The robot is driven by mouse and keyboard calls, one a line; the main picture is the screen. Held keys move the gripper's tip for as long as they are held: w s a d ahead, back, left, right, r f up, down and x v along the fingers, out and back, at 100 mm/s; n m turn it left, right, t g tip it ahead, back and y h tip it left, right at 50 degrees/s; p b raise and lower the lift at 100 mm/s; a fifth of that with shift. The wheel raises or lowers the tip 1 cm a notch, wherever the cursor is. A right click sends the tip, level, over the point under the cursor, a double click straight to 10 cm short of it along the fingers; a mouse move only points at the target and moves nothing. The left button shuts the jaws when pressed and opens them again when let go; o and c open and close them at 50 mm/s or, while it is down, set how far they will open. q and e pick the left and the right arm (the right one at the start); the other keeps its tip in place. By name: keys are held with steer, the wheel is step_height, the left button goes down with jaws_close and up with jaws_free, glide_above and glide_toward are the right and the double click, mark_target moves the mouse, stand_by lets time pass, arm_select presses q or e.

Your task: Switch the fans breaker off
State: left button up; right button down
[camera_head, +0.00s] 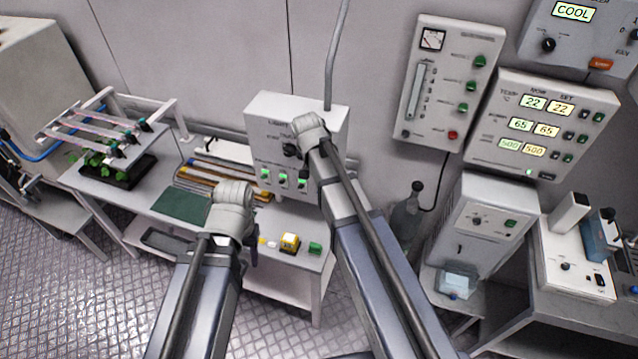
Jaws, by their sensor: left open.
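A light grey control box (268,118) stands against the wall at the back of the low bench. Its front has a dark knob (290,150) and a row of green-lit switches (283,181). The small labels are too blurred to tell which switch is for the fans. My right arm covers the right part of this box. My left gripper (254,246) shows only as a dark part below the left wrist, in front of and below the box, open and apart from the switches. My right gripper is hidden behind its own wrist and arm.
The bench (315,265) holds a yellow block (290,242), a green block (315,249) and a dark green mat (181,206). A plant rack (110,130) stands at left. Wall panels (445,85) and a grey cabinet (488,215) are at right. A grey bottle (407,215) stands behind my right arm.

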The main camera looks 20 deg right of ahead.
steer(key=shift+f, duration=0.1)
steer(key=b+x, duration=0.9)
steer(key=x, duration=0.1)
steer(key=shift+b, duration=0.3)
steer(key=shift+s+a+t+b, duration=0.15)
steer(key=shift+t+b, duration=0.15)
